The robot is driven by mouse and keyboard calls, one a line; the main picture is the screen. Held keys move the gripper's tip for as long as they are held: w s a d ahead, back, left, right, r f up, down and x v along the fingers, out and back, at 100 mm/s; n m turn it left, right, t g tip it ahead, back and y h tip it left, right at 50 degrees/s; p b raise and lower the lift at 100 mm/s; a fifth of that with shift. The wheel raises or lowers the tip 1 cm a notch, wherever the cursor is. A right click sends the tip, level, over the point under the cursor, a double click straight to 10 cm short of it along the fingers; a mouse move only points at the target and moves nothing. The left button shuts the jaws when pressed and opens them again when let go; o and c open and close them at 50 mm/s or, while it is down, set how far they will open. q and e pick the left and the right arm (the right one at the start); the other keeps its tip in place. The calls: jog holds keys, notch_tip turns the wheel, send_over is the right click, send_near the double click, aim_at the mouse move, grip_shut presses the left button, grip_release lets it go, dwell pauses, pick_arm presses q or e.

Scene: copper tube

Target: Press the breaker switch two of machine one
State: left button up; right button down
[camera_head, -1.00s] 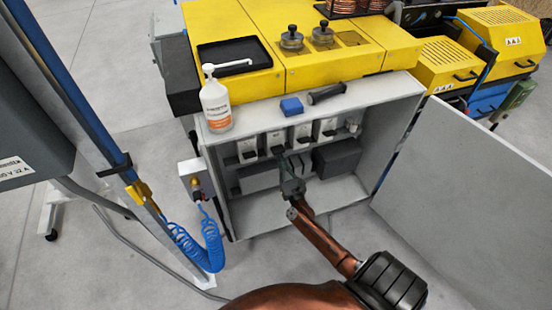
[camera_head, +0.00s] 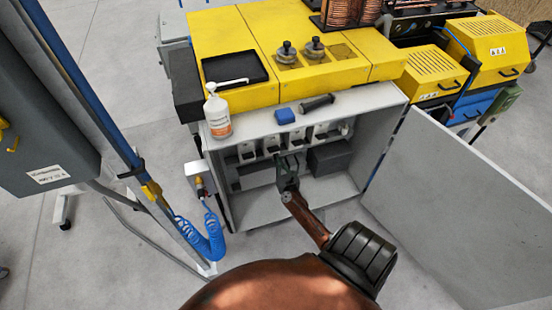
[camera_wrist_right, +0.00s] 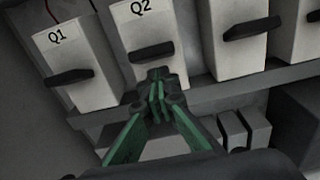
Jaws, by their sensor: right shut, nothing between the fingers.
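The breaker row sits inside the open grey cabinet (camera_head: 240,212) of the yellow machine. Breaker Q2 (camera_wrist_right: 142,22) is a white block with a black lever (camera_wrist_right: 151,51), second from the left; it also shows in the head view (camera_head: 271,142). Breaker Q1 (camera_wrist_right: 72,50) stands to its left with its own black lever (camera_wrist_right: 70,77). My right gripper (camera_wrist_right: 157,80) has its green fingers shut and empty, with tips just below Q2's lever. Whether they touch it I cannot tell. In the head view the right gripper (camera_head: 286,163) reaches into the cabinet. My left gripper is out of view.
The cabinet door (camera_head: 455,205) stands open on the right. Dark boxes (camera_head: 330,157) sit below the breakers. A white pump bottle (camera_head: 217,115), a blue block (camera_head: 285,117) and a black-handled tool (camera_head: 317,103) rest on top. A blue coiled hose (camera_head: 207,240) hangs at left.

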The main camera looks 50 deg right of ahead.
jog(key=f+b+v, duration=0.2)
jog(key=v, duration=0.9)
jog(key=shift+s, duration=0.25)
jog(key=shift+a, duration=0.1)
